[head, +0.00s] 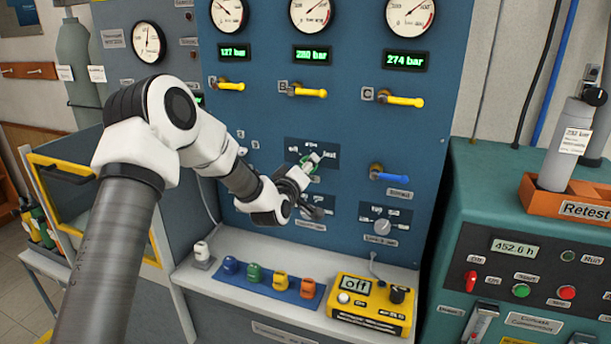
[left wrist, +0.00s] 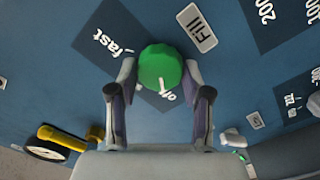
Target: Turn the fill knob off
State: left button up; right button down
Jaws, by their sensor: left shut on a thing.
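The green fill knob (left wrist: 160,64) sits on a dark label plate with "fast" and "off" lettering, beside a "Fill" tag (left wrist: 197,28) in the left wrist view. A short white mark shows at the knob's edge near the "off" lettering; its exact aim is hard to tell. My left gripper (left wrist: 160,75) is shut on the knob, one finger on each side. In the head view, my left gripper (head: 308,170) is at the blue panel and covers most of the knob. My right gripper is not in view.
Yellow valve levers (head: 405,100) and a blue lever (head: 390,177) stick out from the panel. Below are a grey knob (head: 382,227), a shelf with coloured fittings (head: 254,273) and a yellow box (head: 372,317) reading "off". A green compressor cabinet (head: 500,180) stands at right.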

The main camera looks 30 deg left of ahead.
pick_arm(q)
jog(key=shift+n, duration=0.3)
jog(key=o, duration=1.2)
jog(key=shift+w, duration=0.1)
jog(key=shift+c, duration=0.2)
jog(key=v, duration=1.2)
jog(key=shift+a+f, duration=0.1)
